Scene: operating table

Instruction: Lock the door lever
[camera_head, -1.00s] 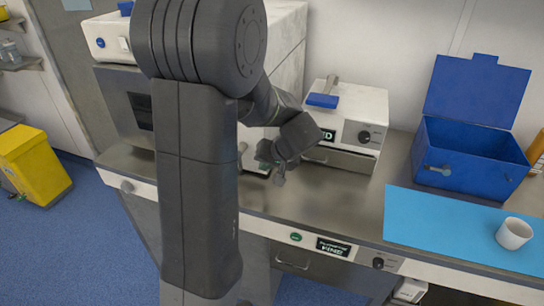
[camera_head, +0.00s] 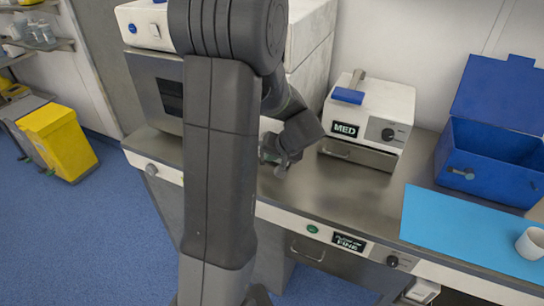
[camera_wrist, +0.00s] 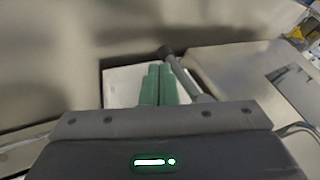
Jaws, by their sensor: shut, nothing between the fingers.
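My gripper (camera_wrist: 159,84) has two green fingers, pressed together with nothing between them. In the wrist view a dark grey lever (camera_wrist: 183,74) with a rounded end lies just right of the fingers, slanting toward the lower right. I cannot tell whether the fingers touch it. A pale panel (camera_wrist: 118,84) lies behind the fingers. In the head view my gripper (camera_head: 268,156) is low over the counter, in front of the large white and grey cabinet unit. My arm hides much of that unit, including its front near the gripper.
A white MED box (camera_head: 388,101) with a blue-gripped handle on top stands right of my gripper on the steel counter (camera_head: 330,203). Farther right are an open blue box (camera_head: 487,158), a blue mat (camera_head: 450,228) and a white cup (camera_head: 531,244). A yellow bin (camera_head: 62,140) stands at left.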

